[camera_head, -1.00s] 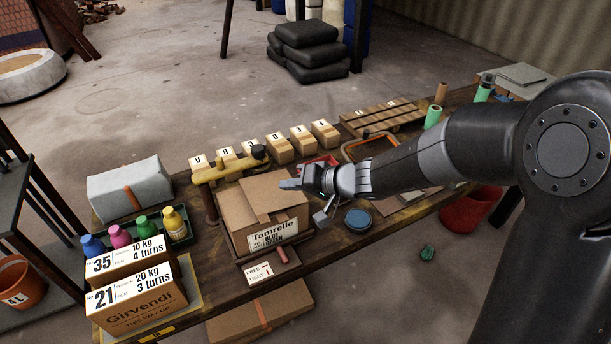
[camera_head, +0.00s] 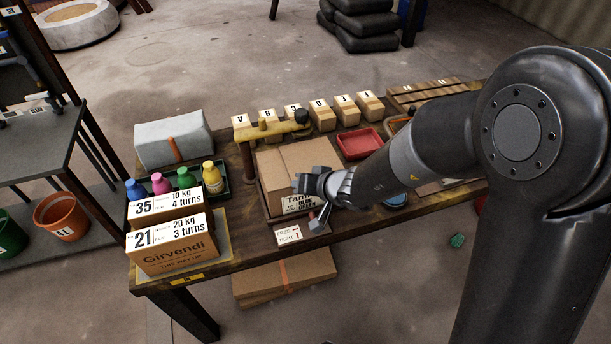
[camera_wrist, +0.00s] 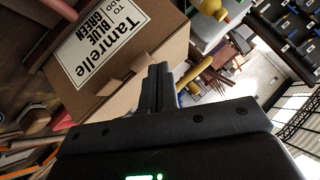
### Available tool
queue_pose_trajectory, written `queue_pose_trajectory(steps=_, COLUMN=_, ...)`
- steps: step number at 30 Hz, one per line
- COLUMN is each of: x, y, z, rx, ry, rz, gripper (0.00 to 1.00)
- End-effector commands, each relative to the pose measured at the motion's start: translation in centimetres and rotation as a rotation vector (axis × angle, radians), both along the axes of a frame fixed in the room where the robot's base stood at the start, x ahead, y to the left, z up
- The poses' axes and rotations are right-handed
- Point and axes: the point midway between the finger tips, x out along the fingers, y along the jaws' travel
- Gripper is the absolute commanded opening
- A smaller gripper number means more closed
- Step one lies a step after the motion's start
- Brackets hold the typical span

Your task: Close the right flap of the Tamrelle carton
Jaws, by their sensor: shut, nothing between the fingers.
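The Tamrelle carton (camera_head: 268,196) is a brown box on the bench, with a white label on its front face. Its top flaps (camera_head: 287,155) look roughly flat, with a seam between them. My gripper partly hides the right front of the top and the label. My gripper (camera_head: 298,183) is shut and empty at the carton's front right top edge; I cannot tell whether it touches. In the wrist view, the shut fingers (camera_wrist: 157,88) are beside the carton (camera_wrist: 165,38), near the flap edges (camera_wrist: 128,75).
A yellow-handled clamp-like bar (camera_head: 270,131) stands behind the carton. A red tray (camera_head: 359,143) and several lettered blocks (camera_head: 320,115) lie behind and right. Coloured bottles (camera_head: 186,179) and the Girvendi carton (camera_head: 172,250) stand left. A FREE/TIGHT card (camera_head: 304,236) lies in front.

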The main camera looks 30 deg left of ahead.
Motion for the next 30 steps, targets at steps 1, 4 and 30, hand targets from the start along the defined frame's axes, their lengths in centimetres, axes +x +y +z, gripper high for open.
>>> queue_pose_trajectory(steps=1, x=-0.12, y=0.09, z=-0.33, rx=-0.001, ry=0.001, rz=0.001, gripper=0.0)
queue_pose_trajectory(steps=4, x=-0.16, y=0.15, z=-0.7, rx=-0.001, ry=0.0, rz=0.001, gripper=0.0)
queue_pose_trajectory(steps=30, x=-0.35, y=0.19, z=-0.73, rx=-0.004, ry=0.002, rz=0.004, gripper=0.0)
